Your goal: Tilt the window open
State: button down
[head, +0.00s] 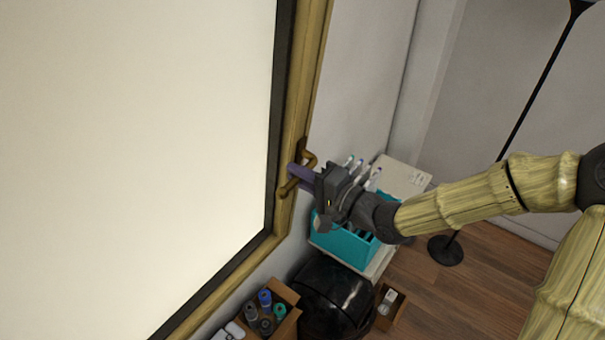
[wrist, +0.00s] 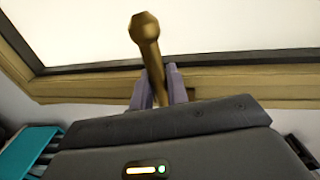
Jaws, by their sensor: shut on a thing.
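The window (head: 180,110) fills the left of the head view, with a pale pane and a brass-brown frame (head: 300,95). A brass handle (head: 307,159) sits on the frame's right side. In the wrist view the handle (wrist: 148,35) rises between the two purple fingers. My gripper (head: 297,177) is at the frame, its fingers shut on the handle; the wrist view shows my gripper (wrist: 160,88) from behind. Part of the handle is hidden by the fingers in the head view. The window frame (wrist: 230,84) runs across behind the handle. I see no clear gap between sash and outer frame.
Below my gripper, a teal bin (head: 343,245) with bottles stands on a white cabinet (head: 405,175). A black glossy rounded object (head: 335,295) and a cardboard box (head: 285,325) with several bottles are lower. A lamp base (head: 446,250) stands on the wooden floor at right.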

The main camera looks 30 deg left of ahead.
jog(key=c, duration=1.4)
grip_release()
jog(key=shift+w, duration=0.15)
jog(key=s+d+b, duration=0.2)
jog(key=s+d, duration=0.1)
jog(key=d, duration=1.4)
jog(key=shift+s+r, duration=0.2)
jog(key=shift+r, duration=0.1)
